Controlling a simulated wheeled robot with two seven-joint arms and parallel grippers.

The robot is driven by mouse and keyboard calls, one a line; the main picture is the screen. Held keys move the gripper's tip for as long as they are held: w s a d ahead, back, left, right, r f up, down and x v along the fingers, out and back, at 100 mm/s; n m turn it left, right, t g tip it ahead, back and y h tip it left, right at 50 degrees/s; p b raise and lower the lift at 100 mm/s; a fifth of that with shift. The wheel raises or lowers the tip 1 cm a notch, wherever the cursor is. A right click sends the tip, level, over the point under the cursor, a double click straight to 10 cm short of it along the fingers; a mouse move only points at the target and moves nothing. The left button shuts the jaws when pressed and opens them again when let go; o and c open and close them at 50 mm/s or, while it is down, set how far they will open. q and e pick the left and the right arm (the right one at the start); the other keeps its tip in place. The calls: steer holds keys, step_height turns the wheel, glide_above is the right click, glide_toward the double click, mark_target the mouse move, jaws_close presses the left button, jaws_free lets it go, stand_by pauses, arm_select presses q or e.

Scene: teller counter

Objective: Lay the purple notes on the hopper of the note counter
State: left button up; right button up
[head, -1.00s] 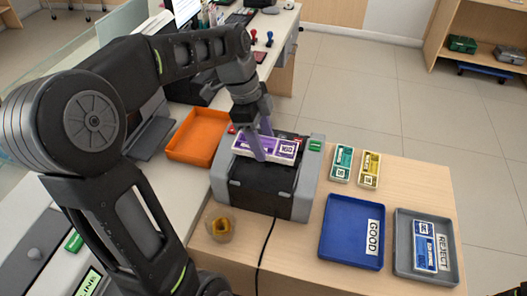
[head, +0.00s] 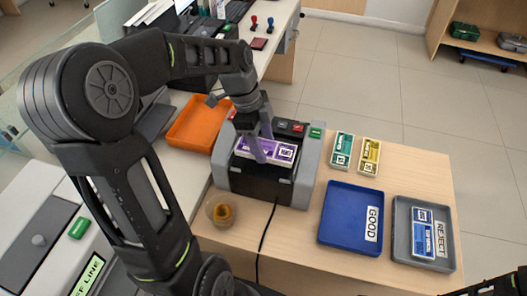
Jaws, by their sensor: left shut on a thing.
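The purple notes (head: 284,153) are a banded bundle with a white label. They lie across the hopper area of the grey and black note counter (head: 308,175), in the middle of the head view. My right gripper is not in view.
An orange tray (head: 180,138) is left of the counter. Teal notes (head: 341,151) and yellow notes (head: 369,157) lie to its right. A blue GOOD tray (head: 345,238) and grey REJECT tray (head: 418,264) with blue notes stand in front right. A small bowl (head: 222,222) and a black cable are in front.

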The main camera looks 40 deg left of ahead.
arm_select(q)
steer(key=shift+f, duration=1.85)
steer(key=shift+f, duration=0.15)
steer(key=o, duration=1.4)
steer(key=shift+o, duration=0.2)
steer(key=v, duration=1.2)
